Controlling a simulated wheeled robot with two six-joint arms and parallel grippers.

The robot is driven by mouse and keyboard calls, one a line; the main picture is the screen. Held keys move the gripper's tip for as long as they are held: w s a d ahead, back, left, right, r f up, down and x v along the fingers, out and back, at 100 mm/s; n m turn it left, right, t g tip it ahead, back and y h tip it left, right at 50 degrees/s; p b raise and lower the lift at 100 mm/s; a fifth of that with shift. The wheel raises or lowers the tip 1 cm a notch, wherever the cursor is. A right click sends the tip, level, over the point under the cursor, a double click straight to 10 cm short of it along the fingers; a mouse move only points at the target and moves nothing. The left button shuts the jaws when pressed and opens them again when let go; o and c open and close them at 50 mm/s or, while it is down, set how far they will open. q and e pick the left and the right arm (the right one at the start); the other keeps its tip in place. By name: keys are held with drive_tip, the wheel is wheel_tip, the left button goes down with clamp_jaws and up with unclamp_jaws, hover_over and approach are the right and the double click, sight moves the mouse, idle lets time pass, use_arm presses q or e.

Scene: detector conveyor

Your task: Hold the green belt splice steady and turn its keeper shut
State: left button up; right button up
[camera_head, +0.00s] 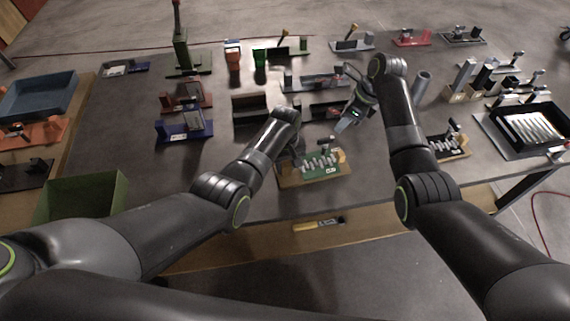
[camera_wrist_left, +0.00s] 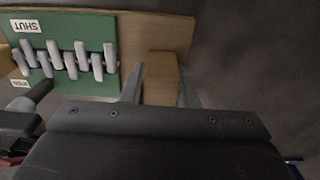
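The green belt splice (camera_head: 320,174) lies on a wooden base at the table's front edge. The left wrist view shows its green plate (camera_wrist_left: 78,88) with a row of grey interlocking pieces and a SHUT label (camera_wrist_left: 25,26). A dark lever, seemingly the keeper (camera_wrist_left: 37,93), lies near a second, unreadable label. My left gripper (camera_wrist_left: 161,80) has its fingers against both sides of a wooden end block (camera_wrist_left: 160,68); it is partly hidden by my arm in the head view. My right gripper (camera_head: 347,108) is above the table, behind and right of the splice, apart from it; its finger gap is unclear.
A similar board (camera_head: 447,146) stands to the right, near my right forearm. Several fixtures fill the table behind, including a blue one (camera_head: 184,131). A black tray (camera_head: 528,128) is at the far right. A yellow-and-black tool (camera_head: 318,224) lies on the ledge in front.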

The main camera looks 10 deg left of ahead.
sight(326, 138)
use_arm(q)
clamp_jaws()
use_arm(e)
drive_tip(key=o, duration=0.7)
drive_tip(key=shift+n, duration=0.5)
drive_tip(key=shift+o, duration=0.3)
drive_tip(key=n, duration=0.3)
drive_tip(key=a+n, duration=0.1)
drive_tip(key=n, duration=0.1)
drive_tip(key=shift+s+n+t+h, duration=0.3)
drive_tip(key=shift+s, duration=0.1)
drive_tip(key=shift+w+a+f+n+t+h, duration=0.35)
drive_tip(key=shift+f+n, duration=1.15)
drive_tip(key=shift+n, duration=1.75)
drive_tip(key=shift+w+a+f+n+t+h, duration=0.15)
drive_tip(key=shift+a+f+n+t, duration=0.3)
drive_tip(key=shift+f+n, duration=1.9)
drive_tip(key=shift+w+a+f+n+t+h, duration=0.25)
drive_tip(key=shift+a+f+n, duration=0.35)
drive_tip(key=shift+n, duration=3.5)
drive_tip(key=shift+d, duration=0.1)
drive_tip(key=c, duration=1)
